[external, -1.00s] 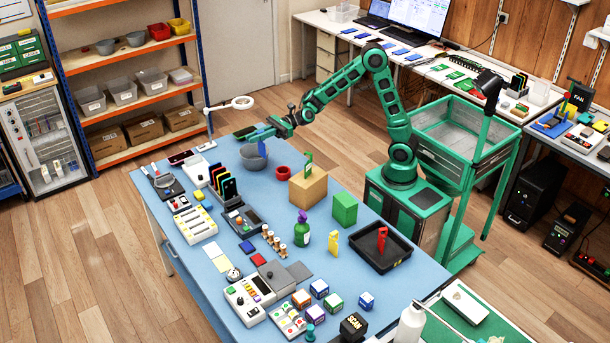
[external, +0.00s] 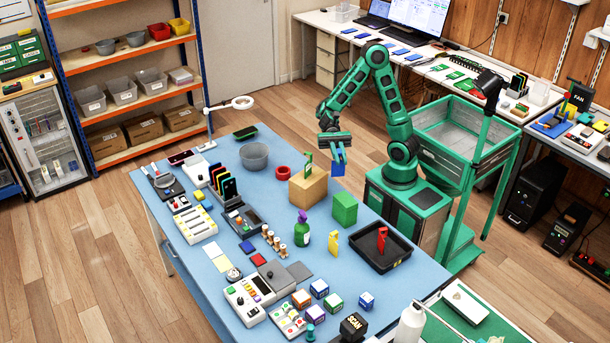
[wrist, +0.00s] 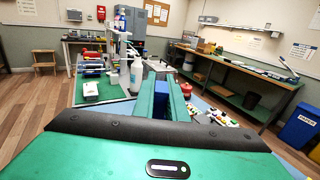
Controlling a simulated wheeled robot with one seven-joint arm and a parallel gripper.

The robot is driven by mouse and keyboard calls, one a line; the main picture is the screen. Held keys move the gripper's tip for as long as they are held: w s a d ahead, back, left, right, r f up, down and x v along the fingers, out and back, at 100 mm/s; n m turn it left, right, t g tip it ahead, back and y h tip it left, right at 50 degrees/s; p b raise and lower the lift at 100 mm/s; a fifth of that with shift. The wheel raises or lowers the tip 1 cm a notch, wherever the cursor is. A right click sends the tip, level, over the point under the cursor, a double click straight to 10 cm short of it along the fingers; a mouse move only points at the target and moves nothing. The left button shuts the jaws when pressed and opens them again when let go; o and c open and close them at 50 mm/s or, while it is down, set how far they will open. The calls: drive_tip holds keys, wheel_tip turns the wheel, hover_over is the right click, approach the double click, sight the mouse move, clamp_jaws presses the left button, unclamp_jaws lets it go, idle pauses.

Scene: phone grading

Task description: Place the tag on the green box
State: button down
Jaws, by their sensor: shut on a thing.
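My gripper (external: 338,157) is shut on a blue tag (external: 338,169) and holds it in the air, behind and above the green box in the external view. The wrist view shows the blue tag (wrist: 163,87) between the green fingers; most of it is hidden there. The green box (external: 344,209) stands on the blue table near its right edge, with nothing seen on its top. A green tag (external: 308,165) stands on the tan box (external: 308,189). A yellow tag (external: 333,241) stands on the table, and a red tag (external: 381,238) is in the black tray (external: 372,262).
A grey bowl (external: 254,157) and a red ring-like dish (external: 283,173) stand behind the tan box. A green bottle with a purple top (external: 302,230) stands left of the yellow tag. Small boxes and devices crowd the table's front.

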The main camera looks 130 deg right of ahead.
drive_tip(key=s+a+n+g, duration=0.1)
drive_tip(key=s+a+g, duration=0.1)
drive_tip(key=s, duration=0.2)
wheel_tip(320, 180, down, 12)
drive_tip(key=shift+w+y, duration=0.25)
drive_tip(key=shift+y, duration=0.15)
idle(0.3)
drive_tip(key=c, duration=1.8)
unclamp_jaws()
drive_tip(key=v, duration=1.2)
